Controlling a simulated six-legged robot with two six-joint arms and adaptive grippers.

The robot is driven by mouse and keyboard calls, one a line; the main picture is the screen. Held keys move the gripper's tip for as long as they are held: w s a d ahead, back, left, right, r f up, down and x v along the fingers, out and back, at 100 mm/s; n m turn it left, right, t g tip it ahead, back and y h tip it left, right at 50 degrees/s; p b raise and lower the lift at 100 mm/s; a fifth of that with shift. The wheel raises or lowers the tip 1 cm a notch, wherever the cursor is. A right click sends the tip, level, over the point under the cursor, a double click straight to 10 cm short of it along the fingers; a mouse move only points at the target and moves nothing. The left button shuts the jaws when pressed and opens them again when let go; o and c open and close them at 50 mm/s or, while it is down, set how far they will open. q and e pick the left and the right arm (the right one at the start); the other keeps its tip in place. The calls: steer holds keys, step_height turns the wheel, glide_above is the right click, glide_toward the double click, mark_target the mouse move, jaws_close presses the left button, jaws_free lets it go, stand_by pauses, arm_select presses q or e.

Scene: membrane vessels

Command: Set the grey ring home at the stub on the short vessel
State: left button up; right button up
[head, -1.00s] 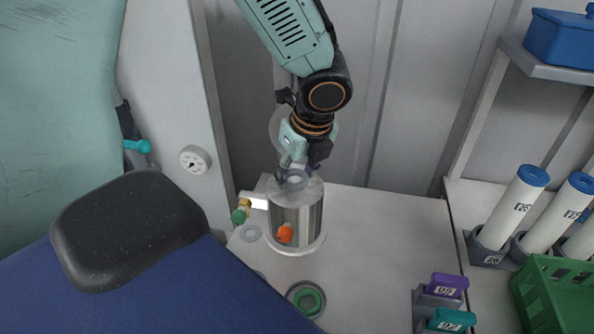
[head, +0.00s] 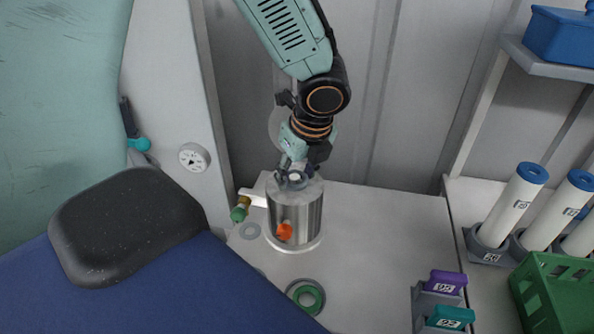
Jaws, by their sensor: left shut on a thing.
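The short vessel (head: 297,217) is a steel cylinder standing on the white bench, with an orange fitting on its front and a green-tipped side valve at its left. My left gripper (head: 292,178) comes down from above and is shut on the grey ring (head: 294,184). The ring is at the top of the vessel, around or just over the pale stub (head: 295,177); I cannot tell whether it is fully seated. The fingers partly hide the ring. My right gripper is not in view.
Purple (head: 447,282) and teal (head: 450,317) labelled blocks, white tubes with blue caps (head: 511,207) and a green crate (head: 553,290) stand at right. The bench right of the vessel is clear.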

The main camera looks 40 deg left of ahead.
arm_select(q)
steer(key=o, duration=0.9)
steer(key=shift+f, duration=0.1)
steer(key=v, duration=1.2)
steer(key=shift+d, duration=0.1)
steer(key=x, duration=1.1)
steer(key=shift+f, duration=0.1)
steer(key=shift+a+f, duration=0.3)
steer(key=shift+w, duration=0.1)
